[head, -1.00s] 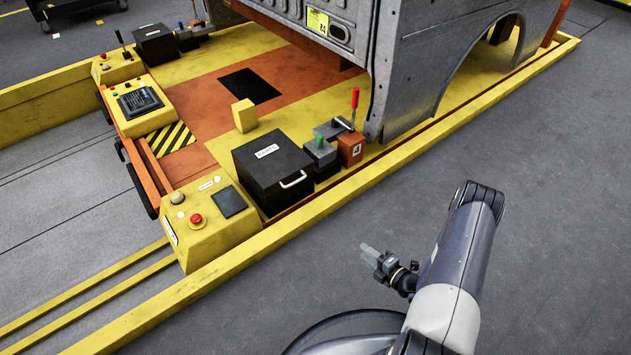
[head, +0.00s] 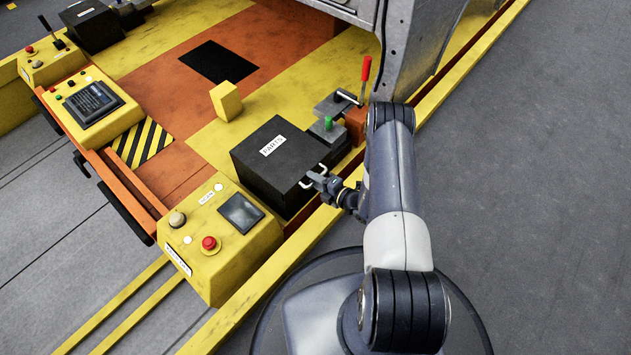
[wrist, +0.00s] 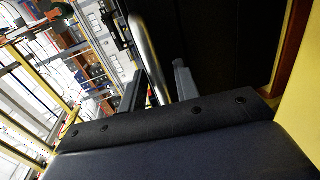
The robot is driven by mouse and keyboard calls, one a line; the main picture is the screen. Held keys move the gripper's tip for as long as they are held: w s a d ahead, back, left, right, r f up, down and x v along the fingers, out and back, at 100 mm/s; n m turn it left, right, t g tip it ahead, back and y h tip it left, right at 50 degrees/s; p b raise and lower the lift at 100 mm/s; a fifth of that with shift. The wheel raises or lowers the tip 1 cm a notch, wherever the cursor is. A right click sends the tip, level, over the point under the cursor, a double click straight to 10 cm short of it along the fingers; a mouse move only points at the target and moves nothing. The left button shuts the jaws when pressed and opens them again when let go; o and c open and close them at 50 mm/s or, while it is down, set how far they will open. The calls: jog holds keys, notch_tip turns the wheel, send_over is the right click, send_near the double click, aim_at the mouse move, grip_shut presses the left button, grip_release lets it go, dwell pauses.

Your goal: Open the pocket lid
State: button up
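The pocket is a black box (head: 262,185) labelled PARTS, standing on the carrier's near edge. Its flat black lid (head: 285,150) is closed. A pale handle (head: 321,168) sits on its right-hand side, partly hidden by my gripper (head: 316,180), which is at the handle. In the wrist view the silver handle bar (wrist: 148,45) runs down between my two grey fingers. The fingers look apart, with a gap beside the bar. The dark face of the box (wrist: 225,45) fills the upper right there.
A grey block with a green button (head: 328,128) and a red-handled lever (head: 365,72) stand just behind my gripper. A yellow control console (head: 220,235) is left of the box. The grey car body (head: 400,50) rises behind. Grey floor lies open at right.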

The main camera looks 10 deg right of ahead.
jog(key=shift+c, duration=0.5)
grip_shut()
